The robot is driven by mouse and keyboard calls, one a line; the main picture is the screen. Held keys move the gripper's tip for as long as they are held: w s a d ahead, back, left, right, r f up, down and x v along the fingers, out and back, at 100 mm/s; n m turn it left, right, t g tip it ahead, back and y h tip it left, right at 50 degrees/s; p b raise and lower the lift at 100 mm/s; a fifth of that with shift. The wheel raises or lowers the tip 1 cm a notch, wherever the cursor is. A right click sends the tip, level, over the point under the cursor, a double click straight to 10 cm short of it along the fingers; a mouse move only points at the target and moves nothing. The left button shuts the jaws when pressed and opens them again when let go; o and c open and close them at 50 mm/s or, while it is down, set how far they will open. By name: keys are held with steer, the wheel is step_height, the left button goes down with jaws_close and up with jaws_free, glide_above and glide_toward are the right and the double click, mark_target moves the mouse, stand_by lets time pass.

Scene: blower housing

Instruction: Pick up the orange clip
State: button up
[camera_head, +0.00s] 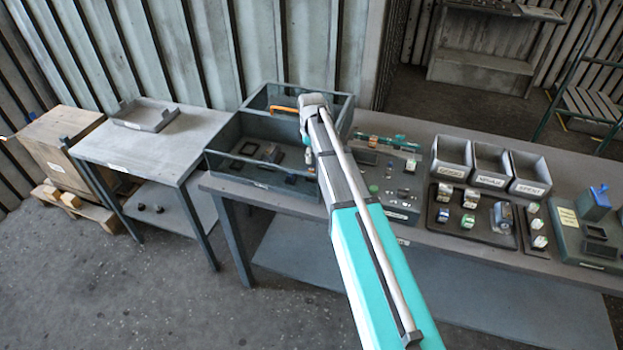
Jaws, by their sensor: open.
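My arm reaches up from the bottom of the head view to the grey-blue open bin (262,186) on the long bench. My gripper (313,103) is at its far end, over the right part of the bin; it is open, and its fingertips are largely hidden by the wrist. A thin orange piece (284,109) shows just left of the wrist, near the bin's back part. It may be the orange clip, but it is too small to be sure. Whether it touches my gripper cannot be told.
Small dark parts (272,153) lie in the bin. Right of my arm, the bench holds a grey fixture board (398,205), a tray of small parts (465,228), three labelled grey bins (491,162) and a blue part (595,203). A side table (190,135) stands left.

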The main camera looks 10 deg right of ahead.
mark_target(312, 169)
steer(key=shift+f+b, duration=0.85)
steer(key=shift+f, duration=0.3)
steer(key=shift+s+f+b, duration=0.15)
steer(key=shift+f+b, duration=2.45)
steer(key=c, duration=1)
